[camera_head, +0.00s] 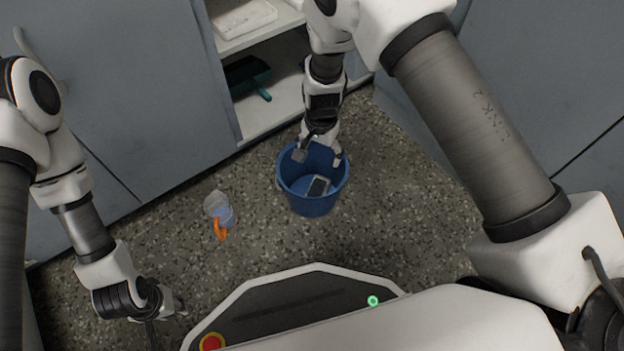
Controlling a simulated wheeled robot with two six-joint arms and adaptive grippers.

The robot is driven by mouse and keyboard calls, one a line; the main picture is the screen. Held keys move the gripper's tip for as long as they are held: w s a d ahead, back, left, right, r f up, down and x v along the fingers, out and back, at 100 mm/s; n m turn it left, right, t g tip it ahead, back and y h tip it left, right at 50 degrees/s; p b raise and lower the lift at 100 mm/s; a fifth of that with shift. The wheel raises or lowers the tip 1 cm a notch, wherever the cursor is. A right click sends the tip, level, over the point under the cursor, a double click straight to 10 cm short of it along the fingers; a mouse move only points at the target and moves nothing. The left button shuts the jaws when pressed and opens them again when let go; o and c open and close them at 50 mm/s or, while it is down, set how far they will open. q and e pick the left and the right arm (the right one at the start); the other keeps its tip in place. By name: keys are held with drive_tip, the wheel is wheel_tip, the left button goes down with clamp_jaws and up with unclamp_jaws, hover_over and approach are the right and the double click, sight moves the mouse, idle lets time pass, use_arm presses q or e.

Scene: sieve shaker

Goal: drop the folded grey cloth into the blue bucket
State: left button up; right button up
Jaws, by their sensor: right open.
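The blue bucket (313,204) stands upright on the speckled floor in front of the cabinets. A small folded grey cloth (318,187), dark on top with a paler edge, lies inside it near the bottom. My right gripper (319,158) points down over the bucket's mouth, its fingers spread apart and empty, above the cloth and apart from it. My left gripper (166,318) is low at the left, away from the bucket. Its fingers are too small and hidden to show whether they are open.
A clear container with an orange part (220,214) is on the floor left of the bucket. An open cabinet behind holds a white tray (243,18) and a dark green dustpan-like item (247,76). Floor right of the bucket is clear.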

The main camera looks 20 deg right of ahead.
wheel_tip(320, 180, up, 8)
idle(0.5)
